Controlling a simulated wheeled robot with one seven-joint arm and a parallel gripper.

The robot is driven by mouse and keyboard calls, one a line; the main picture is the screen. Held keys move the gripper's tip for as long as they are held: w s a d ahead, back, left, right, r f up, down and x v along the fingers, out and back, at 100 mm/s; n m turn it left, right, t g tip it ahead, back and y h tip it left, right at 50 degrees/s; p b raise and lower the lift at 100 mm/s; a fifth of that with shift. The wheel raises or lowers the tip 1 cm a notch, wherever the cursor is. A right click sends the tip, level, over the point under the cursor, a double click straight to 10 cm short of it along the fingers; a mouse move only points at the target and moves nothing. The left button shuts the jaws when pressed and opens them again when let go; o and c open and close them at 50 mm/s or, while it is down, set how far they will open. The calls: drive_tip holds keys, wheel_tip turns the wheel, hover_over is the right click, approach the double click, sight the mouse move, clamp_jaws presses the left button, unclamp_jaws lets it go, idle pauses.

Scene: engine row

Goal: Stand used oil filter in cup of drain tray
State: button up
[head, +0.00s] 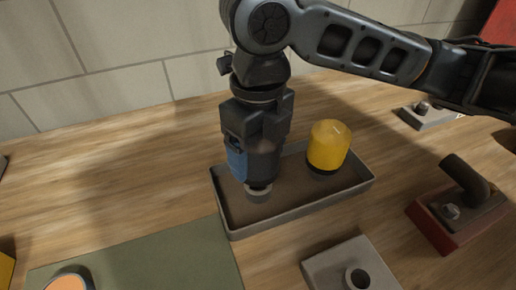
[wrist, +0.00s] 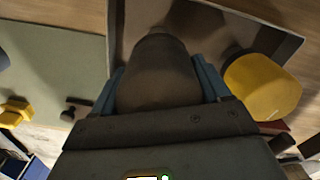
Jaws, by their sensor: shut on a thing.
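The drain tray (head: 300,212) is a shallow, grey-rimmed tray on the wooden bench. My gripper (head: 250,172) points down over its left half. In the wrist view, its blue fingers are shut on a dark grey-brown cylinder, the used oil filter (wrist: 158,75). The filter looks upright, mostly hidden by the gripper in the head view. A small grey ring (head: 258,194), perhaps the cup, shows just below the fingers; I cannot tell whether the filter sits in it. A yellow filter (head: 328,146) stands in the tray's right half, also in the wrist view (wrist: 262,86).
A green mat (head: 150,262) lies front left, with an orange-topped round thing (head: 68,283) on it. A grey block with a round fitting (head: 350,265) stands in front of the tray. A red block with a dark bent pipe (head: 455,215) is at right. Bench behind left is clear.

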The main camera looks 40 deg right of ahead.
drive_tip(key=shift+f+b, duration=1.35)
drive_tip(key=shift+f, duration=0.35)
drive_tip(key=o, duration=1.1)
drive_tip(key=shift+r, duration=3.9)
